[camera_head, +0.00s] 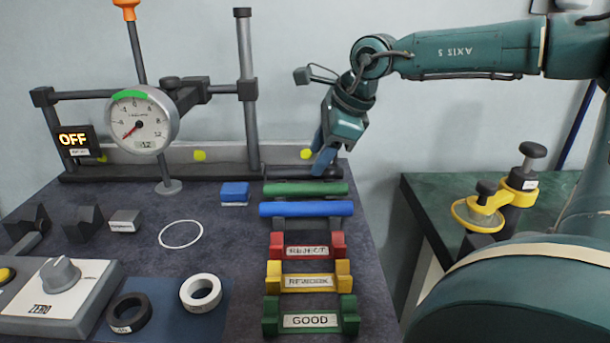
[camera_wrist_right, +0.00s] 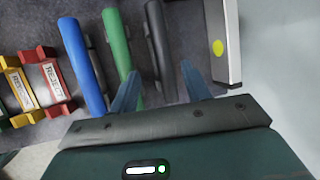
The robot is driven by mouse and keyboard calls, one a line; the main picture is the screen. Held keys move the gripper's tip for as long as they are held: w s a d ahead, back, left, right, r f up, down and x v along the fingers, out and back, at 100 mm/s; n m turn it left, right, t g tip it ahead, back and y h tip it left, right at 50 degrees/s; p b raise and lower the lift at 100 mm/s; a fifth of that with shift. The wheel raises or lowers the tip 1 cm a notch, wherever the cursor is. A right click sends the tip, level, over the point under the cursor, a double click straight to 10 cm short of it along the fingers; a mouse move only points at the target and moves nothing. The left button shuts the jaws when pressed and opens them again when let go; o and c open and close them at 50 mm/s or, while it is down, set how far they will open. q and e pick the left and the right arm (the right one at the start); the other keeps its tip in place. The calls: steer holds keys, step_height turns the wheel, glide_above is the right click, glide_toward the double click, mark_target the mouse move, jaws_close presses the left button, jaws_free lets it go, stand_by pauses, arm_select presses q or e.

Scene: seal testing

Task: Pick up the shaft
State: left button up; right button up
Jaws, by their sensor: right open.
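Three shafts lie parallel across dark rests on the table: a black shaft (camera_head: 285,172) at the back, a green shaft (camera_head: 305,189) in the middle and a blue shaft (camera_head: 306,209) in front. My right gripper (camera_head: 321,163) points down at the right end of the black shaft. In the right wrist view its two blue fingers (camera_wrist_right: 159,72) are spread apart, with the black shaft (camera_wrist_right: 157,42) in the gap between them. The green shaft (camera_wrist_right: 116,43) is just outside the left finger, and the blue shaft (camera_wrist_right: 80,60) is farther left. My left gripper is not in view.
Red REJECT (camera_head: 307,252), yellow REWORK (camera_head: 307,281) and green GOOD (camera_head: 310,320) cradles stand in front of the shafts, empty. A dial gauge (camera_head: 143,122) stands at the left. A pale wall strip (camera_wrist_right: 226,45) is close beside the right finger.

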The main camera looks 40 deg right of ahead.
mark_target(308, 169)
steer(key=x, duration=0.4)
steer(key=shift+w+f+b, duration=0.15)
steer(key=shift+w+b, duration=0.15)
steer(key=shift+b, duration=0.05)
steer(key=shift+c, duration=0.5)
jaws_close()
